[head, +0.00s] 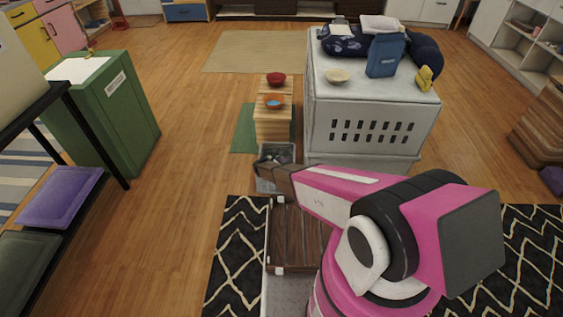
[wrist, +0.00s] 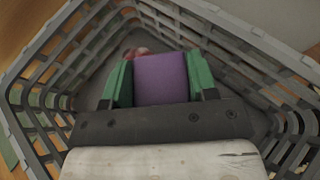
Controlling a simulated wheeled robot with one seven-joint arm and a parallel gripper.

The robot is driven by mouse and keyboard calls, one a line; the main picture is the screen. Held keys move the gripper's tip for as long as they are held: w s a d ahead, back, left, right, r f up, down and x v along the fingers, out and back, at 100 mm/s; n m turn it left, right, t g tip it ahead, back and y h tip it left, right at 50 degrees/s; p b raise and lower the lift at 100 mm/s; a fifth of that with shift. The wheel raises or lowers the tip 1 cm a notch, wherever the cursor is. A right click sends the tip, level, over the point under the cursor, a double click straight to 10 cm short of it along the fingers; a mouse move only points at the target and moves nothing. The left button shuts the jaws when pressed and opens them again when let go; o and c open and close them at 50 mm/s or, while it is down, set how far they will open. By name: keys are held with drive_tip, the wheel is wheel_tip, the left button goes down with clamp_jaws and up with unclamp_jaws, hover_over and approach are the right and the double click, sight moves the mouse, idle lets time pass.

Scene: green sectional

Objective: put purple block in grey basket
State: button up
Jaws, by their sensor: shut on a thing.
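The purple block (wrist: 160,82) is between the two green-padded fingers of my gripper (wrist: 159,76), which is shut on it in the wrist view. The grey basket (wrist: 252,62) has slatted walls that surround the block and fingers on the far side and both sides. The block is over the basket's inside; I cannot tell whether it touches the floor of the basket. In the head view the grey basket (head: 264,185) stands in front of the wooden stand, partly hidden by my arm. The block cannot be made out there.
A reddish thing lies behind the block in the basket, partly hidden. A white crate-like cabinet (head: 365,145) stands close on the right. Open floor lies left.

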drive_tip(key=o, duration=0.9)
drive_tip(key=shift+r, duration=0.45)
drive_tip(key=v, duration=1.2)
drive_tip(key=shift+r, duration=0.15)
